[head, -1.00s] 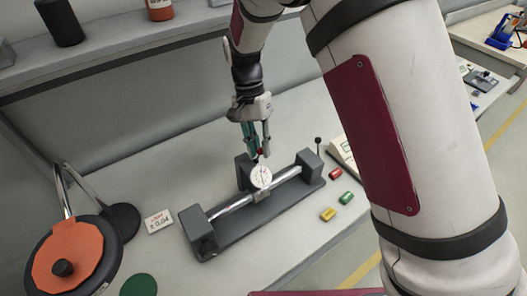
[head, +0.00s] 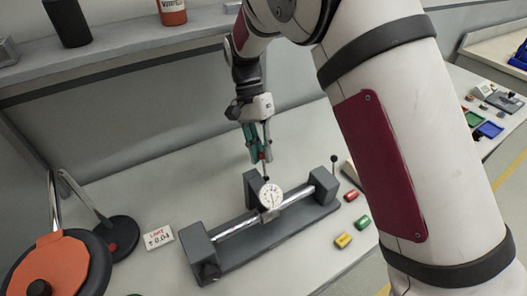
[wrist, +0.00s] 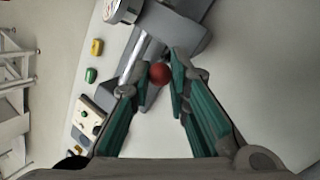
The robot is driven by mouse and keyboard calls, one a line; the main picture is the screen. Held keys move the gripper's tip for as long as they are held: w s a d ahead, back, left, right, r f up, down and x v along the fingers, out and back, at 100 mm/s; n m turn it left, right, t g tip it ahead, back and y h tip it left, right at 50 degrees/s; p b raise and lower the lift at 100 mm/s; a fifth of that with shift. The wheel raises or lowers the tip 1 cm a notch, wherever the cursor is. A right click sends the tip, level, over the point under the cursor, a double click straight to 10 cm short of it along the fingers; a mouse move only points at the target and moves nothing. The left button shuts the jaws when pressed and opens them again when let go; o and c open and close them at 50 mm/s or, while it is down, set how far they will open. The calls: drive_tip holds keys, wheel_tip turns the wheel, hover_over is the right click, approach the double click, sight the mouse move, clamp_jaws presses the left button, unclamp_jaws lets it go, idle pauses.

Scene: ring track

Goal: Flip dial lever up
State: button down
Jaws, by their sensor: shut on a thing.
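A white round dial gauge (head: 270,194) stands on the chrome bar of a dark grey bench fixture (head: 237,254). Part of the dial shows at the top of the wrist view (wrist: 122,10). My gripper (head: 262,153) points down just above and behind the dial, with its teal fingers close together. In the wrist view my gripper (wrist: 162,84) is shut on a red ball knob (wrist: 159,74), which sits between the fingertips. The red knob is small in the head view, and the lever's stem is mostly hidden, so its angle is hard to tell.
A white limit card (head: 159,238) lies left of the fixture. Green (head: 362,222), yellow (head: 343,240) and red (head: 351,196) pieces lie at its right. An orange-and-black round device (head: 62,262) is at far left. A shelf (head: 150,62) runs above the bench.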

drive_tip(key=shift+w+a+f, duration=0.1)
drive_tip(key=shift+w+a, duration=0.1)
drive_tip(key=shift+a, duration=0.1)
drive_tip(key=c, duration=1.5)
unclamp_jaws()
drive_tip(key=shift+w+a, duration=0.1)
wheel_tip(320, 180, up, 10)
